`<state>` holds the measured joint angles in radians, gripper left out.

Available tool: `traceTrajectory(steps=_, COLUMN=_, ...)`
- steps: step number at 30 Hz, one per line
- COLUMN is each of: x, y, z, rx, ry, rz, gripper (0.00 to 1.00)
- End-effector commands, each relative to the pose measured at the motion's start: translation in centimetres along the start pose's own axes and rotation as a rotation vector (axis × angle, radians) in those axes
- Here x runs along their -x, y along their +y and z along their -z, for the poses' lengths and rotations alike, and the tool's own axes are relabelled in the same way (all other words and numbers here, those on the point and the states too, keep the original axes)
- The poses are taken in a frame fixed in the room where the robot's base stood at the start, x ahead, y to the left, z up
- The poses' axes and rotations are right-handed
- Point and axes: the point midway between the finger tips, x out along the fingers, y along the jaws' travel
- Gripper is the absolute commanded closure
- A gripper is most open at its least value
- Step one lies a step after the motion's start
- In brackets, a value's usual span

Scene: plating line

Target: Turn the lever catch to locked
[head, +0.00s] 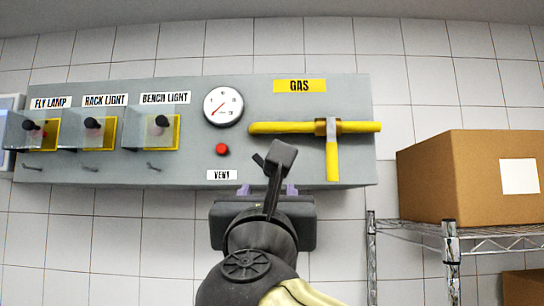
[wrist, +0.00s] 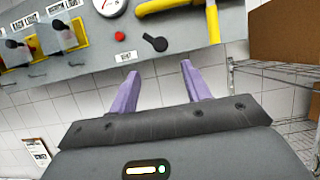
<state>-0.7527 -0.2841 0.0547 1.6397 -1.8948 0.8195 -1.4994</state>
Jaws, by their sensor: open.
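A small black lever catch (wrist: 154,42) is on the grey panel, right of the red button. Its handle slants up and left from its round pivot in the wrist view. In the head view only the lever's tip (head: 258,160) shows; my arm hides the rest. No locked marking can be read beside it. My gripper (wrist: 160,68) is open and empty, its two purple fingers apart and pointing toward the panel. In the wrist view the lever lies beyond the gap between the fingertips, apart from them. My gripper (head: 268,189) is mostly hidden in the head view.
The yellow gas handle (head: 333,160) sits above and right of the lever. The red button (head: 222,150) and VENT label (head: 222,175) are left of it. Three covered switches (head: 96,133) line the panel's left. A wire shelf (head: 450,240) with a cardboard box (head: 460,180) stands right.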

Motion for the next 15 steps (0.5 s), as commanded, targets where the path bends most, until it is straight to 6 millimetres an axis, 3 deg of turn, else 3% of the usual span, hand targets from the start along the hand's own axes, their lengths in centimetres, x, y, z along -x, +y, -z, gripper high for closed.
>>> traceTrajectory(steps=15, x=-9.4, y=0.0, z=-0.4, rx=0.002, ry=0.002, rz=0.0, gripper=0.52)
